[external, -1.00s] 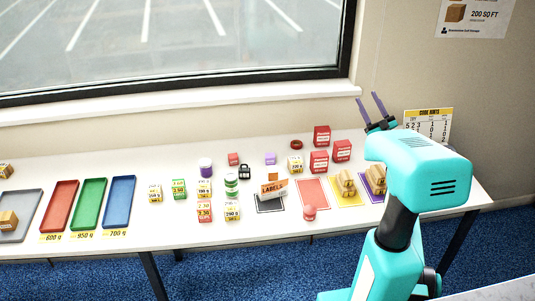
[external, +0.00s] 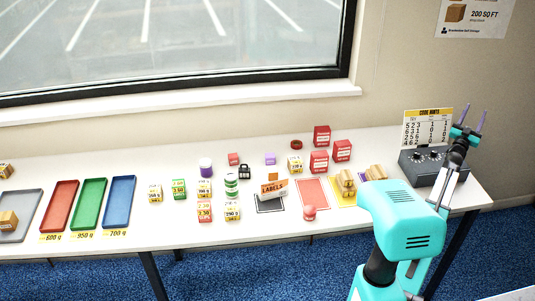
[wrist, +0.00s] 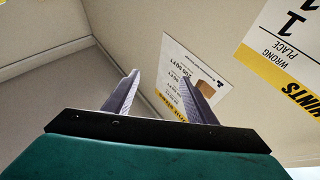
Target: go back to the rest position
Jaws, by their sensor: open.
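My gripper (external: 472,120) is raised at the right end of the white table, its fingers pointing up, in front of the wall. It is open and empty. In the wrist view my gripper (wrist: 158,92) shows two grey fingers spread apart with nothing between them, facing the wall and the ceiling corner. In the external view the fingers stand just right of the code hints sign (external: 427,128), above a dark box with dials (external: 425,166).
The white table (external: 140,184) holds red (external: 60,205), green (external: 88,204) and blue (external: 119,202) trays at left. Several small cartons, red boxes (external: 322,136) and a labels box (external: 274,188) stand mid-table. A wall poster (wrist: 190,78) shows in the wrist view. Air around my gripper looks free.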

